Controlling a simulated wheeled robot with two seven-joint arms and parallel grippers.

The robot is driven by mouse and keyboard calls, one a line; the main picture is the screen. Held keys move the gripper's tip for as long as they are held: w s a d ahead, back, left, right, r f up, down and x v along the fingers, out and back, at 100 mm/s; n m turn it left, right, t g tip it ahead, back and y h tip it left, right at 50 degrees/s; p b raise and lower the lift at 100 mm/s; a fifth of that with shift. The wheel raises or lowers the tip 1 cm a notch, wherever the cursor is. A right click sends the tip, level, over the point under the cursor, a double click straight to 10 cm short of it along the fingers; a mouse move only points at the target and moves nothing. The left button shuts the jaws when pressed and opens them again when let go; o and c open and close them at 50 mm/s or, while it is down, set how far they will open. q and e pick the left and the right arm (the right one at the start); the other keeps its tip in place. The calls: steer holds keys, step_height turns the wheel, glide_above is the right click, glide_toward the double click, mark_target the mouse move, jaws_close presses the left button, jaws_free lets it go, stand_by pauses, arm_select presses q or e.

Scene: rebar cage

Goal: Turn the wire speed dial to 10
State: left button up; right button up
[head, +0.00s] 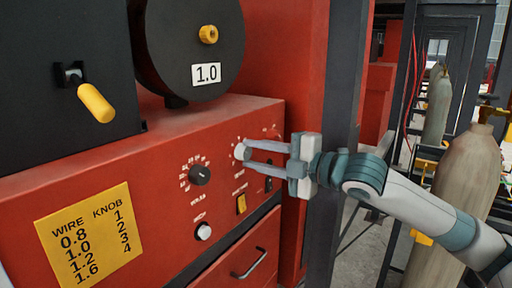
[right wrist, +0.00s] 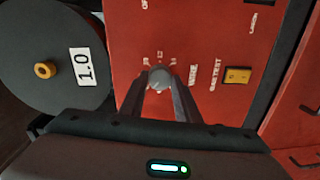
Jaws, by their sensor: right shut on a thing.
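The dial in my right gripper is a small pale grey knob (head: 240,152) on the red front panel, with a ring of printed numbers partly hidden by the fingers. My right gripper (head: 250,152) comes in from the right and is shut on this knob. In the right wrist view the knob (right wrist: 158,77) sits between the two fingertips, with a label beside it that seems to read WIRE. The pointer setting is too small to read. A second, black dial (head: 200,175) with its own number ring sits to the left, untouched. My left gripper is out of view.
A yellow wire and knob chart (head: 88,235) is on the panel's left. A yellow switch (head: 241,204) and a white button (head: 203,231) sit below the dials. A black spool marked 1.0 (head: 190,45) stands above. A dark post (head: 343,130) and gas cylinders (head: 460,180) are at the right.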

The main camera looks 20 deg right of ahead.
steer(key=m+p, duration=0.2)
steer(key=m, duration=0.2)
steer(key=m+p, duration=0.2)
steer(key=m, duration=0.2)
steer(key=shift+m, duration=0.4)
steer(key=m+p, duration=0.1)
steer(key=m, duration=0.3)
steer(key=shift+g+y+p, duration=0.3)
steer(key=shift+y+p, duration=0.1)
steer(key=m+p, duration=0.2)
steer(key=m, duration=0.3)
steer(key=shift+f, duration=0.15)
steer(key=o, duration=1)
steer(key=shift+w, duration=0.1)
steer(key=shift+o, duration=0.2)
steer(key=shift+d, duration=0.1)
